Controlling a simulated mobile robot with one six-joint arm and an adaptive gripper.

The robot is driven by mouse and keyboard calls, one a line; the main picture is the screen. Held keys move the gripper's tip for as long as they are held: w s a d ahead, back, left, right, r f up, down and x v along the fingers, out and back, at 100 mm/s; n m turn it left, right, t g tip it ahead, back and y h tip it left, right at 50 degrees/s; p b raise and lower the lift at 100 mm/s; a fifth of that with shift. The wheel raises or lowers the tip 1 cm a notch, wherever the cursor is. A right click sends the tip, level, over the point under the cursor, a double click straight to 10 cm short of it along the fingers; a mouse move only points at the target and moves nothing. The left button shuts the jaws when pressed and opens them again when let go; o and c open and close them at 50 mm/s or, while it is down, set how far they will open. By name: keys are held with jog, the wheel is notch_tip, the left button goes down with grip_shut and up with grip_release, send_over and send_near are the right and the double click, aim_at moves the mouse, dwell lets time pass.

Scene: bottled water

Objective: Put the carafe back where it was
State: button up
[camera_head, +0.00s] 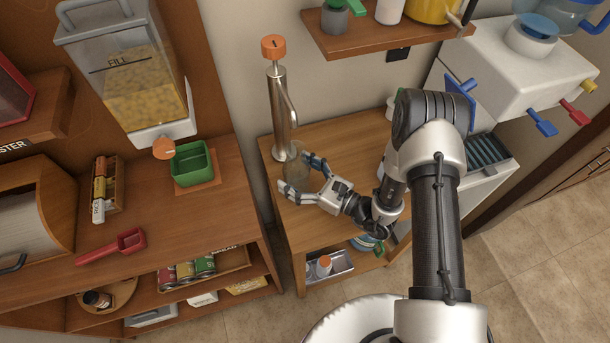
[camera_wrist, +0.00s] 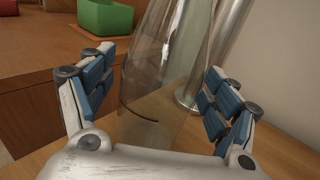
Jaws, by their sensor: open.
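The clear glass carafe (camera_head: 297,163) stands upright on the wooden counter (camera_head: 341,139), close to a metal tap column (camera_head: 282,98) with an orange knob. My gripper (camera_head: 295,175) is at the carafe with its fingers spread on either side. In the wrist view the carafe (camera_wrist: 151,98) stands between the two blue-padded fingers of my gripper (camera_wrist: 155,88). The metal column (camera_wrist: 212,55) is just behind the carafe. The carafe's base is hidden by my gripper.
A green container (camera_head: 192,163) and a red scoop (camera_head: 111,247) are on the left counter, below a dispenser (camera_head: 135,85). A white dispenser box (camera_head: 520,62) with coloured taps is at right. A shelf (camera_head: 385,34) hangs above. Some counter right of the column is clear.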

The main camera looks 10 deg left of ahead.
jog(key=p+v, duration=0.1)
jog(key=v, duration=1.1)
jog(key=shift+r+p, duration=0.2)
jog(key=shift+p, duration=0.2)
jog(key=s+r+n+g+h, duration=0.2)
jog(key=s+r+n+g, duration=0.25)
jog(key=r+n, duration=0.35)
jog(key=s+r+n+g+h, duration=0.2)
jog(key=s+r+n+g, duration=0.3)
jog(key=r, duration=0.5)
jog(key=s+d+r+n+t+h, duration=0.3)
jog(key=d+r+h, duration=0.3)
jog(key=d, duration=0.2)
jog(key=s+d+r+n+t+h, duration=0.3)
jog(key=d+r+n+t+h, duration=0.2)
jog(key=d+r+n+h, duration=0.1)
jog(key=shift+s+d+r+h, duration=0.25)
jog(key=shift+d+h, duration=0.25)
jog(key=shift+d, duration=0.4)
jog(key=shift+c, duration=0.5)
